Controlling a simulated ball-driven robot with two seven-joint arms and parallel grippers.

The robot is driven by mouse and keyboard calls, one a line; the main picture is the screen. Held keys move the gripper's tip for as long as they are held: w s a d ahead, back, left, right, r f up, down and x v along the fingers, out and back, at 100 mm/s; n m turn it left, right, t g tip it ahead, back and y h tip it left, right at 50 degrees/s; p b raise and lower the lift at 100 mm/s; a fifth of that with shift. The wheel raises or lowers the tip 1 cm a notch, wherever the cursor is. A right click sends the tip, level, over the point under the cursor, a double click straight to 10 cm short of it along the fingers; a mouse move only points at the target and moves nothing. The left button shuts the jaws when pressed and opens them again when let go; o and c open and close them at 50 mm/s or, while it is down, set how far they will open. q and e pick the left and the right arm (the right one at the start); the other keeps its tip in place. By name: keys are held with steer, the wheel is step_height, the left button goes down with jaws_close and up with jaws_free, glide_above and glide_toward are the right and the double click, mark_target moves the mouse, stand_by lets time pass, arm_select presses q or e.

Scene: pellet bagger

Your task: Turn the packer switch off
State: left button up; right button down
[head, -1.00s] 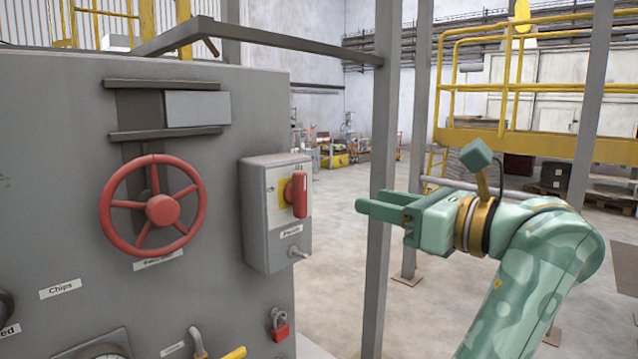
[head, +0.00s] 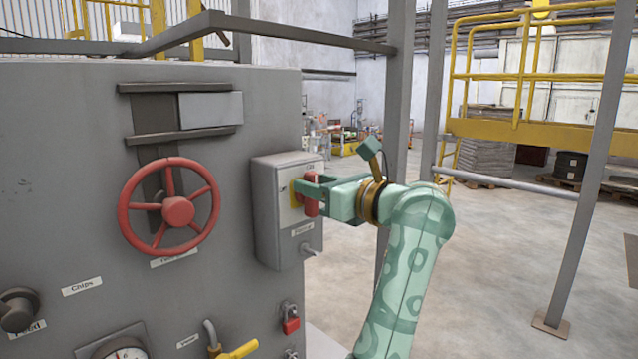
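The packer switch is a grey box (head: 270,215) on the right edge of the grey machine panel, with a label under its face that is too small to read surely. Its red handle (head: 311,208) stands upright on a yellow plate (head: 295,201). The handle shows above and below the near finger. The fingers overlap the handle in the picture, so whether they are closed on it is hidden. My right gripper is out of view.
A red handwheel (head: 178,211) is on the panel left of the box. A red padlock (head: 290,319), a yellow lever (head: 238,350) and a gauge (head: 125,352) sit lower. A grey post (head: 398,100) stands behind my arm. Open floor lies to the right.

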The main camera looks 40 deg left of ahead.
arm_select(q)
jaws_close()
steer(key=shift+f, duration=0.1)
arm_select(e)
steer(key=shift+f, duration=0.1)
arm_select(q)
steer(key=shift+f, duration=0.1)
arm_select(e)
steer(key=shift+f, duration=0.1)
